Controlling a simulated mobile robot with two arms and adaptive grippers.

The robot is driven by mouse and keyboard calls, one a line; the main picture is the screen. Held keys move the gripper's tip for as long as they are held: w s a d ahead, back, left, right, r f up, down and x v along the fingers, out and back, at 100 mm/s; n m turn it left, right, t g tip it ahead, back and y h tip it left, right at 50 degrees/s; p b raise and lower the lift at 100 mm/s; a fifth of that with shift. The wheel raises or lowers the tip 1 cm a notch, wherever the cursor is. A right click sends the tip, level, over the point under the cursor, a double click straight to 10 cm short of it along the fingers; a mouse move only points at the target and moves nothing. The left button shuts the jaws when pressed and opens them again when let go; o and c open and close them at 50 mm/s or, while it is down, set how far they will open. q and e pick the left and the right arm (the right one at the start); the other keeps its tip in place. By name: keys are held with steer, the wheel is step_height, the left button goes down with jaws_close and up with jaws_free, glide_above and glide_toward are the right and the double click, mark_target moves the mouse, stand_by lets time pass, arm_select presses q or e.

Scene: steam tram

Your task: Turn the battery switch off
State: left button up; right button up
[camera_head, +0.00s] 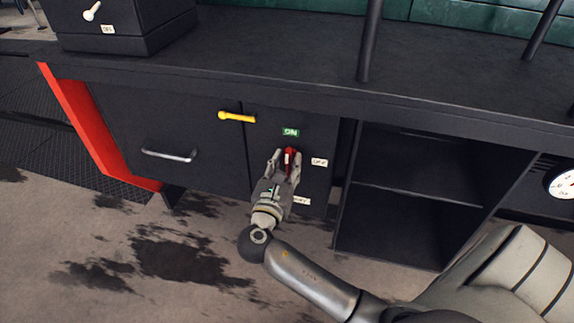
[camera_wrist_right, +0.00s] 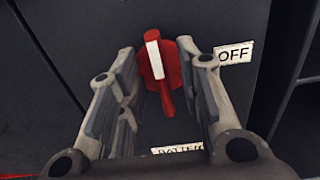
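The battery switch is a red rotary knob (camera_head: 290,155) with a white stripe, on the dark cabinet front. Its handle stands near upright, with the striped end toward the green ON label (camera_head: 290,132). The OFF label (camera_head: 319,162) is to its right. In the right wrist view the knob (camera_wrist_right: 157,62) tilts slightly left at the top, with the OFF label (camera_wrist_right: 234,54) at right. My right gripper (camera_head: 285,160) is open in front of the knob, one finger on each side; gaps show between fingers and knob. My left gripper is not in view.
A yellow handle (camera_head: 237,117) and a silver drawer handle (camera_head: 169,155) are left of the switch. A partly hidden BATTERY label (camera_wrist_right: 178,149) is below it. An open shelf (camera_head: 420,190) is on the right. The counter (camera_head: 280,60) overhangs the cabinet.

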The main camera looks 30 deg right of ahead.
steer(key=shift+w+d, duration=0.2)
steer(key=shift+d, duration=0.05)
jaws_close()
